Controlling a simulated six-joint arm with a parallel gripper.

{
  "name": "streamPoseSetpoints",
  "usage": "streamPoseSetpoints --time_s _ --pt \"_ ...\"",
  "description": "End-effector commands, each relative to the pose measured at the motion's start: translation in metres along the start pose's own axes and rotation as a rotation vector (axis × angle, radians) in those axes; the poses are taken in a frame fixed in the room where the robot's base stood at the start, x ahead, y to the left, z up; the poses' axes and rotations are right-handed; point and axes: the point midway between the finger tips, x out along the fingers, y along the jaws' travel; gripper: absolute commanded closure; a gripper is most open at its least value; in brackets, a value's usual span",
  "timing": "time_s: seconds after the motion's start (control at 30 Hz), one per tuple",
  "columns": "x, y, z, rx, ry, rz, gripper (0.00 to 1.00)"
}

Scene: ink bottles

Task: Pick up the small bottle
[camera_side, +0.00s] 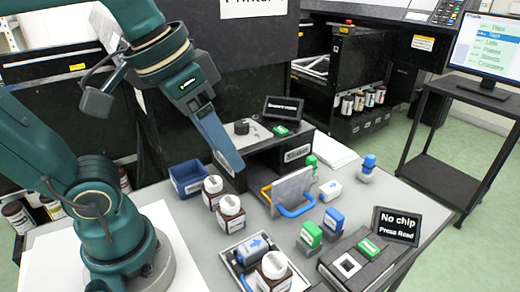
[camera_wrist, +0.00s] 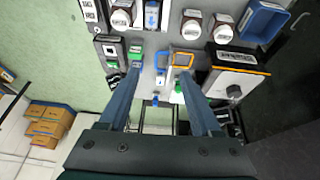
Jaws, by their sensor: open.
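A small bottle with a blue cap (camera_side: 368,166) stands towards the back right of the grey table. Its blue cap also shows between my fingers in the wrist view (camera_wrist: 155,101). A green-capped small item (camera_side: 312,161) stands to its left, partly hidden. Larger brown bottles with white caps stand at the left (camera_side: 213,190), beside it (camera_side: 231,217) and in a tray at the front (camera_side: 273,273). My gripper (camera_side: 235,170) is above the table, left of the blue-capped bottle. In the wrist view its fingers (camera_wrist: 160,72) are apart, with nothing held between them.
A metal plate with blue and orange handles (camera_side: 290,188) stands near the gripper. A blue bin (camera_side: 187,178), a black station (camera_side: 285,152), green and blue blocks (camera_side: 333,221) and a "No chip" reader (camera_side: 396,225) crowd the table. Bare table shows around the blue-capped bottle.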

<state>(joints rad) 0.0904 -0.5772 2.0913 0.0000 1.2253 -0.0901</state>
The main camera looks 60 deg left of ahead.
Motion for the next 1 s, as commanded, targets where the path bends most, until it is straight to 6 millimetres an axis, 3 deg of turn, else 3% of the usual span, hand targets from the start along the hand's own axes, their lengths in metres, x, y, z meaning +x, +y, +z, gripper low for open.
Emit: streamPoseSetpoints --time_s 0.23,0.5,0.9,1.0 --pt "0.003 0.034 -0.017 0.0 -0.167 0.025 0.35" --pt "0.011 0.065 -0.023 -0.002 -0.295 0.007 0.35" --pt "0.023 0.098 -0.022 0.004 -0.406 -0.038 0.35" --pt "0.034 0.095 -0.016 0.0 -0.407 -0.04 0.35"
